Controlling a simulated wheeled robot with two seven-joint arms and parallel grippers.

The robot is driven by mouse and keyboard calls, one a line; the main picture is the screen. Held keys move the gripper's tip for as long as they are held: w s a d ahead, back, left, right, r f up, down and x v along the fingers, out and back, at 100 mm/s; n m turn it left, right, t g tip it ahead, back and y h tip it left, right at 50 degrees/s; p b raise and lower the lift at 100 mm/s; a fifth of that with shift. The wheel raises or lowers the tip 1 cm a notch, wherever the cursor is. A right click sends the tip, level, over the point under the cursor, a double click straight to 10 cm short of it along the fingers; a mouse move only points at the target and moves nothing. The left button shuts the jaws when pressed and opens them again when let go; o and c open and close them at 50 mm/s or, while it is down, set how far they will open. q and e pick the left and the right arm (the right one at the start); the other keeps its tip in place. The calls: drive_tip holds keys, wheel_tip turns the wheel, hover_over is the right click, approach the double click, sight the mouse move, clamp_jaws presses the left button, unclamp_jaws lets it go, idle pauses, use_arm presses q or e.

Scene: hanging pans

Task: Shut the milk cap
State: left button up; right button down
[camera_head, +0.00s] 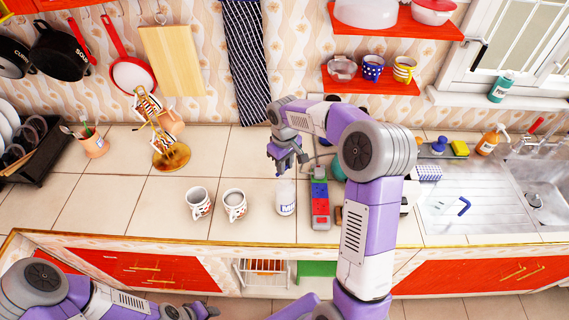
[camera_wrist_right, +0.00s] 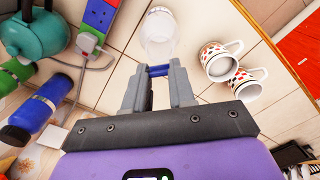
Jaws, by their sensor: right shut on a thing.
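The milk bottle (camera_head: 286,198) stands upright on the tiled counter, whitish, with blue lettering. It also shows in the right wrist view (camera_wrist_right: 158,36). My right gripper (camera_head: 284,170) is just above the bottle, pointing down. In the right wrist view, its fingers (camera_wrist_right: 160,71) are shut on a small blue cap (camera_wrist_right: 159,70). The cap appears close to the bottle; I cannot tell whether they touch. My left gripper (camera_head: 203,311) is at the bottom edge of the head view, low in front of the counter, and its fingers are unclear.
Two patterned mugs (camera_head: 199,203) (camera_head: 234,204) stand left of the bottle. A colourful power strip (camera_head: 320,204) lies close on its right. In the wrist view, a teal kettle (camera_wrist_right: 33,32) and a blue flask (camera_wrist_right: 42,108) are nearby. The counter further left is mostly clear.

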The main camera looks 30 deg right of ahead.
sight(289, 182)
drive_tip(key=shift+s+d+f+t+y+b, duration=0.2)
drive_tip(key=shift+s+f+t+b, duration=0.45)
drive_tip(key=shift+b, duration=1.5)
drive_tip(key=shift+s+d+f+t+y+b, duration=0.15)
drive_tip(key=shift+s+t+b, duration=0.25)
drive_tip(key=shift+t+b, duration=1.25)
drive_tip(key=shift+s+d+f+t+y+b, duration=0.1)
drive_tip(key=shift+s+f+t+y+b, duration=0.3)
drive_tip(key=shift+b, duration=2.25)
drive_tip(key=f+t+b, duration=0.1)
drive_tip(key=t+b, duration=0.1)
drive_tip(key=b, duration=0.4)
drive_tip(key=s+f+t+y+b, duration=0.1)
drive_tip(key=b, duration=0.5)
drive_tip(key=s+f+t+b, duration=0.1)
drive_tip(key=t+b, duration=0.1)
drive_tip(key=b, duration=0.4)
drive_tip(key=shift+s+d+t, duration=0.1)
drive_tip(key=shift+s+t, duration=0.05)
drive_tip(key=shift+t, duration=0.15)
drive_tip(key=shift+s+f+t+b, duration=0.1)
drive_tip(key=shift+f+t+b, duration=0.35)
drive_tip(key=shift+b, duration=0.85)
drive_tip(key=shift+r+t, duration=0.15)
drive_tip(key=shift+t, duration=0.1)
drive_tip(key=c, duration=0.9)
unclamp_jaws()
drive_tip(key=shift+d, duration=0.1)
drive_tip(key=shift+r, duration=0.1)
